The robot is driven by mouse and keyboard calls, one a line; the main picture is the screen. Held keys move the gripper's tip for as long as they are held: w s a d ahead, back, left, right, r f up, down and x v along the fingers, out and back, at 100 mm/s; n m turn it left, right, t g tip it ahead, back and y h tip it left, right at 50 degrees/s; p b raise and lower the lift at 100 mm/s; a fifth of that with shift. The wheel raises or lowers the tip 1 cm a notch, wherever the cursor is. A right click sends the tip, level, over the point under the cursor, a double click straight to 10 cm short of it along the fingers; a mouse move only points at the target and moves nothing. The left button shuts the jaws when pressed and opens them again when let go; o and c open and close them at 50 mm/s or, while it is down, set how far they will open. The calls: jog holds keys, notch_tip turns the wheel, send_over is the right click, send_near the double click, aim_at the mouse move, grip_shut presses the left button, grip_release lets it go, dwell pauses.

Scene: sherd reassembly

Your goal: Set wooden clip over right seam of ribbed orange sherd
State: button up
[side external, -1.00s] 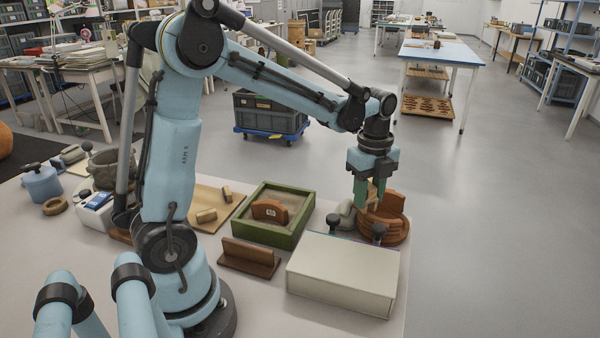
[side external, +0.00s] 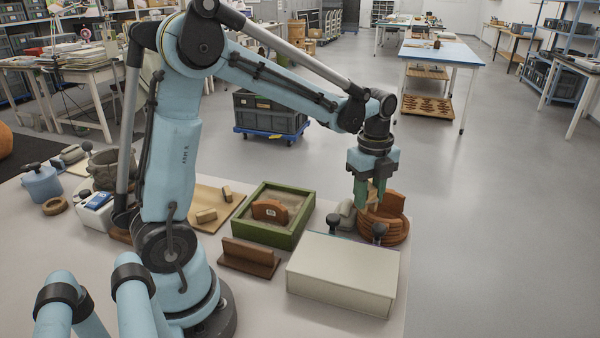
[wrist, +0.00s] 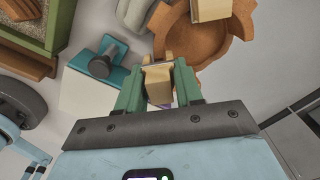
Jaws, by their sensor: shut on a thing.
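My gripper (side external: 371,193) is over the left part of the orange pot (side external: 395,232), which has ribbed walls and an uneven rim in the side view. In the wrist view, my gripper (wrist: 157,88) is shut on a wooden clip (wrist: 159,86), with a green finger on each side. The clip is at the near edge of the pot (wrist: 215,52); I cannot tell whether it touches the wall. A second wooden clip (wrist: 211,9) sits on the pot's far rim. The right seam of the ribbed orange sherd cannot be made out.
A green sand tray (side external: 293,236) holds a labelled sherd (side external: 270,210). A brown stand (side external: 248,258) and a tan board (side external: 222,226) with wooden blocks lie left.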

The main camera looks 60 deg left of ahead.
aim_at(370, 187)
jog(key=shift+f, duration=0.7)
dwell(1.0)
jog(key=o, duration=0.8)
jog(key=shift+r, duration=0.1)
dwell(0.4)
jog(key=shift+r, duration=2.2)
jog(key=shift+s, duration=0.1)
